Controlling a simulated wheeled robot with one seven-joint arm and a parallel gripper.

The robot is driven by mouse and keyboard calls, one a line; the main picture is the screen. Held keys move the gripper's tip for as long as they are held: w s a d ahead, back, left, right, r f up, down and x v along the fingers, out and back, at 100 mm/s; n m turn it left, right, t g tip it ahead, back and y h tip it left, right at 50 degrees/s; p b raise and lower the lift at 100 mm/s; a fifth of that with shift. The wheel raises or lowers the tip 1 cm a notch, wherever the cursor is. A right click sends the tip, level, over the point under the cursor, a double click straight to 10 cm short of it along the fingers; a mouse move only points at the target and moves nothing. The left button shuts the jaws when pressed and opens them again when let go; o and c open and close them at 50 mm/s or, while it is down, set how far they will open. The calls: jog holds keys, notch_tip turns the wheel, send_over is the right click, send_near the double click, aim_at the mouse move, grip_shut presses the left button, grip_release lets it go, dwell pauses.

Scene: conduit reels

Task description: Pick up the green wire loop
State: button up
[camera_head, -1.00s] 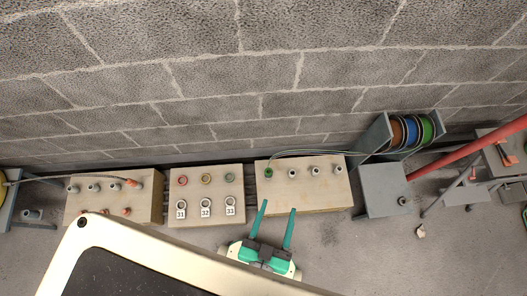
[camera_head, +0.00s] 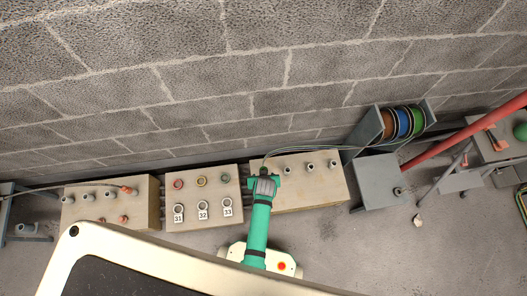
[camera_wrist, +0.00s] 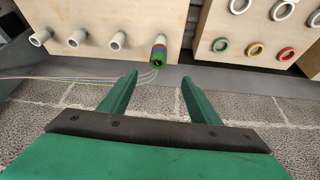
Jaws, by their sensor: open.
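A green ring-like end (camera_wrist: 157,57), with blue and orange bands beside it, sits at the mouth of a conduit stub on a beige box, with thin wires running from it. In the wrist view it lies just beyond the gap between my fingertips. My gripper (camera_wrist: 159,77) is open and empty, and its fingers appear apart from the ring. In the head view my gripper (camera_head: 264,181) is over the left end of the right-hand beige box (camera_head: 320,190), hiding the green end. A green and yellow coil (camera_head: 522,203) shows at the right edge of the head view.
Brown, blue and green reels (camera_head: 404,121) stand in a grey rack at right, with wires leading to the box. A red pole (camera_head: 465,130) slants past it. The box labelled 31, 32, 33 (camera_head: 205,215) stands left. A block wall rises behind.

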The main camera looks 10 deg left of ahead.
jog(key=shift+n+g, duration=0.5)
jog(key=shift+g, duration=0.4)
jog(key=shift+w+a+f, duration=0.1)
jog(key=shift+w+f, duration=0.75)
jog(key=shift+f, duration=0.35)
jog(key=shift+w+a+f, duration=0.15)
jog(key=shift+w+f, duration=0.7)
jog(key=shift+f, duration=0.35)
jog(key=shift+w+a+f, duration=0.1)
jog(key=shift+w+f, duration=0.75)
jog(key=shift+f, duration=0.35)
jog(key=shift+x, duration=2.45)
jog(key=shift+w, duration=0.15)
jog(key=shift+c, duration=0.6)
jog(key=c, duration=1)
